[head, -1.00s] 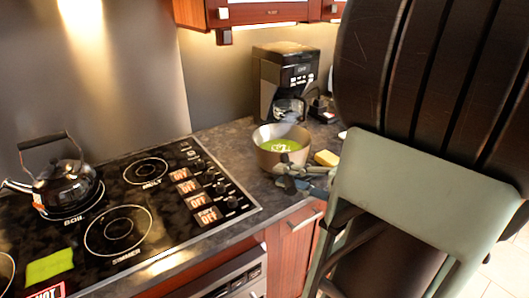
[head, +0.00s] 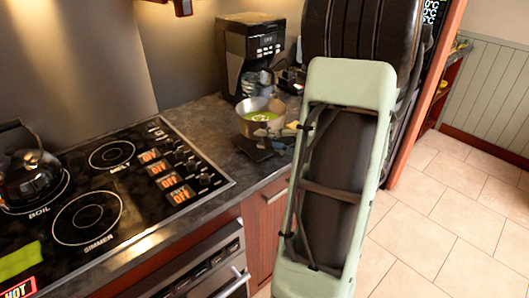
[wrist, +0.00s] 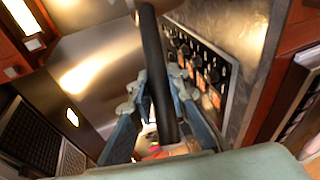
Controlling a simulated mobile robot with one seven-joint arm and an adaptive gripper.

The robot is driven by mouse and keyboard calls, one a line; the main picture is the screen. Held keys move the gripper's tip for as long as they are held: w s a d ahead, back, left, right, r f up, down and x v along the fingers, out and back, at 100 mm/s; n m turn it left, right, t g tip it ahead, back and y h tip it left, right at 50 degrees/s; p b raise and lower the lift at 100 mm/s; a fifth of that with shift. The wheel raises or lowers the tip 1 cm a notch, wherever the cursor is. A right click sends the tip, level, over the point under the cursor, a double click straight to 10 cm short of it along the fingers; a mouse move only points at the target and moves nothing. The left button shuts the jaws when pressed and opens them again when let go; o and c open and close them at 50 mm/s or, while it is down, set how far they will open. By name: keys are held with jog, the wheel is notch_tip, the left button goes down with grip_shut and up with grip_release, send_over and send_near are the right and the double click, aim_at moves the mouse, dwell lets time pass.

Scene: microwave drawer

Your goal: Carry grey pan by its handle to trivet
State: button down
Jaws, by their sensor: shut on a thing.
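The grey pan (head: 247,125) with green contents is at the counter's right part, in front of the coffee maker, in the head view. In the wrist view its black handle (wrist: 155,65) runs between the fingers of my gripper (wrist: 158,98), which is shut on it. In the head view my arm hides most of the gripper. A dark flat shape (head: 262,149) shows just below the pan. I cannot tell whether it is the trivet or part of my gripper. No trivet is clearly seen. Whether the pan touches the counter is unclear.
The black cooktop (head: 140,215) with a kettle (head: 32,178) and knobs lies to the left. A coffee maker (head: 250,50) stands behind the pan. A lime-green square (head: 20,260) lies at the cooktop's front left. The tiled floor (head: 440,220) at right is clear.

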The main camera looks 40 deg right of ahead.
notch_tip(320, 180, down, 6)
jog(key=w+d, duration=0.2)
jog(key=shift+w+b, duration=0.15)
jog(key=shift+b, duration=0.2)
jog(key=shift+f, duration=0.2)
jog(key=c, duration=1.8)
grip_release()
jog(key=shift+f, duration=0.1)
jog(key=shift+c, duration=0.2)
jog(key=v, duration=1.2)
